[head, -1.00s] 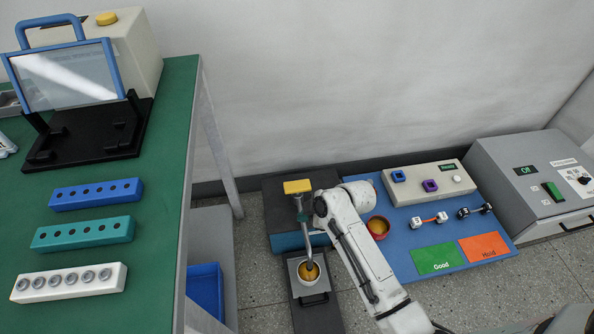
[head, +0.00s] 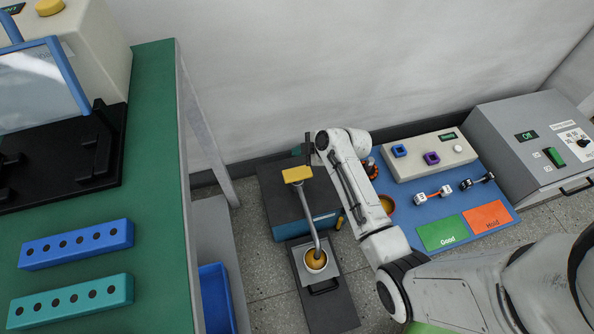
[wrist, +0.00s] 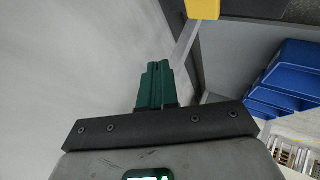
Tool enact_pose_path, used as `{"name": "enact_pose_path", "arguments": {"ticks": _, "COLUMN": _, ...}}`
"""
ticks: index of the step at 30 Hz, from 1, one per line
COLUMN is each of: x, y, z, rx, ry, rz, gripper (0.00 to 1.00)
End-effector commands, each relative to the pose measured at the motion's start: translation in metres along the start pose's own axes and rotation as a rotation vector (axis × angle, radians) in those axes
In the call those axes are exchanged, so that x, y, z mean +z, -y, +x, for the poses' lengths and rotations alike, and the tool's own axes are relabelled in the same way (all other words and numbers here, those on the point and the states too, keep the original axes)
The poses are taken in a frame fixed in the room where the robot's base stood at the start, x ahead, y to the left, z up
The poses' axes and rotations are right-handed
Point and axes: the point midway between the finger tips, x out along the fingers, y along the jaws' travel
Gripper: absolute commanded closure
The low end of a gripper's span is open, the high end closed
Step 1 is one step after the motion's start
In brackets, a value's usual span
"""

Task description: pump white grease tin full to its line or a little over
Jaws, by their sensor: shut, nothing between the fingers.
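The white grease tin (head: 316,260) stands on a plate under the end of the pump's bent grey spout (head: 310,222). Orange-yellow grease shows inside it, but I cannot make out its line. The pump's yellow pad (head: 297,174) tops the spout; part of it also shows at the top of the wrist view (wrist: 203,8). My gripper (head: 308,140) is beyond and a little right of the pad in the head view, apart from it. Its green fingers (wrist: 155,80) are shut and empty in the wrist view.
A grey control box (head: 525,150) stands at right. The green bench (head: 155,130) is at left, with a blue bin (head: 217,295) below.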

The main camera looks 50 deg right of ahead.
Motion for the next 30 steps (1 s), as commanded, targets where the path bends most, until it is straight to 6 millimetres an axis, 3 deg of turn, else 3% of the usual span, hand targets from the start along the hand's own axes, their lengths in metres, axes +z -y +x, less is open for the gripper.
{"name": "enact_pose_path", "arguments": {"ticks": 8, "x": 0.006, "y": 0.007, "z": 0.009, "rx": -0.001, "ry": 0.0, "rz": 0.001, "gripper": 1.0}}
{"name": "enact_pose_path", "arguments": {"ticks": 24, "x": 0.04, "y": 0.041, "z": 0.055, "rx": -0.001, "ry": 0.0, "rz": 0.001, "gripper": 1.0}}
{"name": "enact_pose_path", "arguments": {"ticks": 30, "x": 0.045, "y": 0.045, "z": 0.062, "rx": 0.0, "ry": 0.0, "rz": 0.0, "gripper": 1.0}}
